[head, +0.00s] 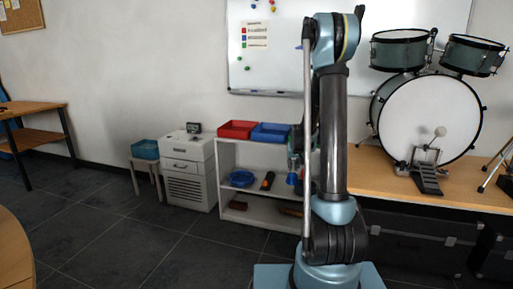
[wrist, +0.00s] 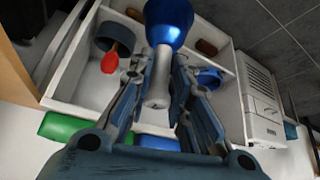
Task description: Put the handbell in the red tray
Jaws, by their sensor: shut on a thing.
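The handbell has a blue bell and a grey handle; in the wrist view its bell (wrist: 168,22) shows at the top, with the handle running down between the fingers. My gripper (wrist: 158,72) is shut on the handle. In the head view the handbell (head: 291,179) hangs bell-down below my gripper (head: 295,160), in front of the right part of the white shelf, partly hidden by my arm. The red tray (head: 237,129) sits on the shelf top, up and left of my gripper. I cannot make out the red tray in the wrist view.
A blue tray (head: 271,133) stands right of the red one, nearer my gripper. A green tray (wrist: 62,128) shows in the wrist view. The white shelf (head: 228,160) holds a blue bowl (head: 242,178) and other items. A white cabinet (head: 188,170) stands left of it.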

